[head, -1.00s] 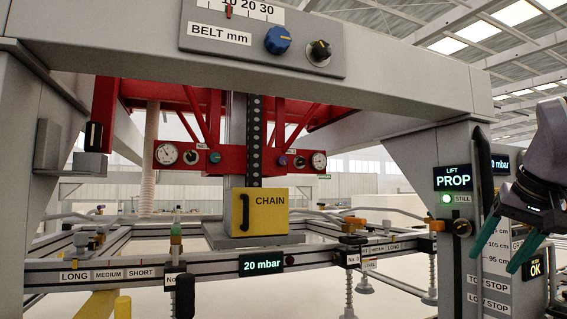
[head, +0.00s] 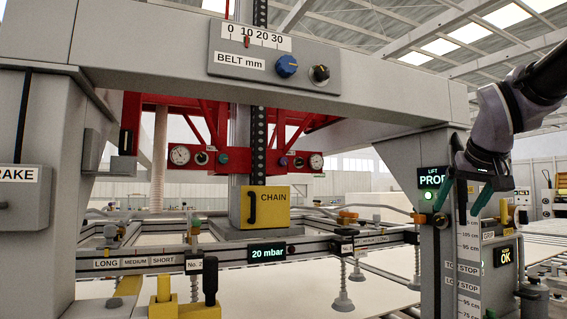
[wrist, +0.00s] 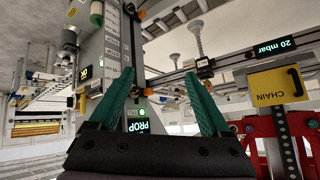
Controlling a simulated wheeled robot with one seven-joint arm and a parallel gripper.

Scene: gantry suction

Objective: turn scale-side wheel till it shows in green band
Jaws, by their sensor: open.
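The BELT mm panel (head: 277,67) is on the grey cross beam in the head view. Its white scale (head: 257,37) reads 0 to 30, with a red pointer (head: 247,41) near 10. I cannot make out a green band on it. A blue wheel (head: 286,66) and a smaller black knob (head: 320,73) sit below the scale. I cannot tell for certain which one is the scale-side wheel. My gripper (head: 462,200) is open and empty, well right of and below the panel, in front of the right post. Its teal fingers show spread in the wrist view (wrist: 159,73).
The right post carries a lit PROP display (head: 431,179) and a height scale. A yellow CHAIN box (head: 266,206) and a 20 mbar display (head: 267,253) are below the beam. A BRAKE box (head: 22,200) is at the left. The space before the panel looks clear.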

